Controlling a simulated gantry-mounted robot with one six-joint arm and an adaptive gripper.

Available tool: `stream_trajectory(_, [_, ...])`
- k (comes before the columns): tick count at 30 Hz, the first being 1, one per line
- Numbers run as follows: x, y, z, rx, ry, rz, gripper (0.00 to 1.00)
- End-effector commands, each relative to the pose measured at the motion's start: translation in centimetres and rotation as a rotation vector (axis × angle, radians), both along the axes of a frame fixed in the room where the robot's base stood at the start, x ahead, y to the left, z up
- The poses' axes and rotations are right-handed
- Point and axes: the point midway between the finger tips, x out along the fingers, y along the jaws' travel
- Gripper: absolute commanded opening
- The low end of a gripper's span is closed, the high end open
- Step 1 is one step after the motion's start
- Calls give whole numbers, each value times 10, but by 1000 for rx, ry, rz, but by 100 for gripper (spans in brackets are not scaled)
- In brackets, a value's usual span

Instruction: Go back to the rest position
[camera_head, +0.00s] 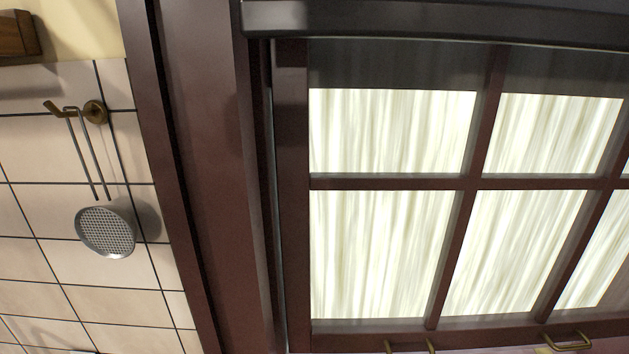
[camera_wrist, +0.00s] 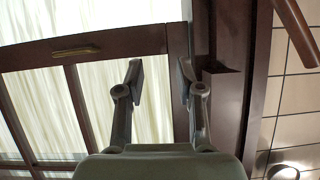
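My gripper (camera_wrist: 160,78) shows in the wrist view with its two fingers apart and nothing between them. It is in front of a dark brown window frame, near the upright post at the right side of the curtained panes. How far it is from the frame I cannot tell. My gripper is not in the head view. No roller can be made out for sure in either view.
A window (camera_head: 376,183) with pale curtains fills the right of the head view, with brass handles (camera_head: 567,342) below. A metal strainer (camera_head: 105,231) hangs from a hook (camera_head: 95,111) on the tiled wall. A reddish-brown bar (camera_wrist: 297,32) crosses the wrist view's upper right corner.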

Motion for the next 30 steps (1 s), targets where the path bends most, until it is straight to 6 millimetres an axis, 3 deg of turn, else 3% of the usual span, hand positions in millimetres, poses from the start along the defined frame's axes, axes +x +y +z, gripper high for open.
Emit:
stream_trajectory(1, [-9,20,4,-51,-1,45,37])
stream_trajectory(3, [-8,16,36,-56,-1,36,37])
stream_trajectory(16, [-7,14,148,-53,1,31,37])
stream_trajectory(19, [-7,14,155,-53,1,31,37])
stream_trajectory(30, [-7,14,151,-52,0,30,37])
